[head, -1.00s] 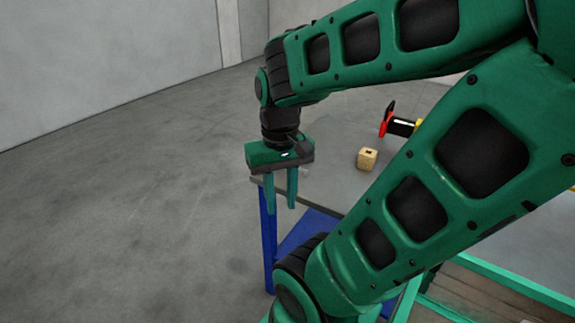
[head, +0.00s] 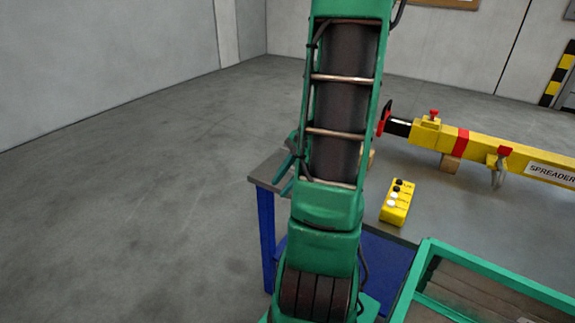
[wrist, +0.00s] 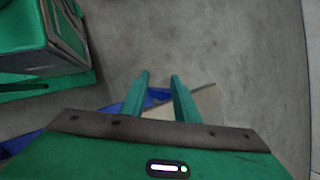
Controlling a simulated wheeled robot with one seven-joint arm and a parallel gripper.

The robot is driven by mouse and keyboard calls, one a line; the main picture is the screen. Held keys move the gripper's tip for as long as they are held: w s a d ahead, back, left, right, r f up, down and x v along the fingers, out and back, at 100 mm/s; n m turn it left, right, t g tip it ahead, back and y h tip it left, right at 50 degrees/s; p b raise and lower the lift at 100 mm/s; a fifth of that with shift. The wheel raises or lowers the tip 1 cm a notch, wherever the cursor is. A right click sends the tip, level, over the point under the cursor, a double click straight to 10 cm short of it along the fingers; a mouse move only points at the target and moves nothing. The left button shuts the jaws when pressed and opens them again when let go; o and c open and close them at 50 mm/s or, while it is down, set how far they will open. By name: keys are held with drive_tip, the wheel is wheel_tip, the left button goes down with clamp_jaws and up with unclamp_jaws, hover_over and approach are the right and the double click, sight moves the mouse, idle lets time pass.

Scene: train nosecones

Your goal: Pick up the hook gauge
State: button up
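I cannot make out a hook gauge in either current view; my arm hides part of the table. In the wrist view, my gripper (wrist: 160,76) is open, with a gap between its two green fingers and nothing held. It is over the edge of the blue-framed table, with grey floor beyond. In the head view, part of my gripper (head: 287,172) shows left of my arm, near the left corner of the grey-topped table (head: 268,168); the rest is hidden.
A yellow box with black and white buttons (head: 397,203) sits right of my arm. A yellow spreader beam (head: 485,150) with a hook lies behind it. A green-rimmed crate (head: 500,284) stands front right. Open floor (head: 130,210) fills the left.

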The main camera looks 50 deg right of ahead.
drive_tip(key=d+m+t, duration=0.1)
drive_tip(key=d+m, duration=0.1)
drive_tip(key=d, duration=0.1)
drive_tip(key=s+d+f+m+t, duration=0.1)
drive_tip(key=d+m+t, duration=0.1)
drive_tip(key=d+m, duration=0.1)
drive_tip(key=s+d+f+m+t, duration=0.1)
drive_tip(key=d+m+t, duration=0.1)
drive_tip(key=d, duration=0.1)
drive_tip(key=shift+s+d+m, duration=0.1)
drive_tip(key=shift+d+m, duration=0.1)
drive_tip(key=shift+m, duration=0.2)
drive_tip(key=s+d+m+t+h, duration=0.1)
drive_tip(key=d+m, duration=0.1)
drive_tip(key=s+d+m+t+h, duration=0.1)
drive_tip(key=s+d+m, duration=0.1)
drive_tip(key=s+d+m+t, duration=0.1)
drive_tip(key=d, duration=0.1)
drive_tip(key=shift+s+d+r+m+t+h, duration=0.15)
drive_tip(key=shift+d+r+m+t+h, duration=0.15)
drive_tip(key=shift+d+m+h, duration=0.1)
drive_tip(key=x, duration=0.5)
drive_tip(key=shift+a+x, duration=0.15)
drive_tip(key=shift+x, duration=1.25)
drive_tip(key=shift+a+x, duration=0.1)
drive_tip(key=shift+x, duration=1.25)
drive_tip(key=shift+f, duration=0.15)
drive_tip(key=shift+c, duration=0.3)
clamp_jaws()
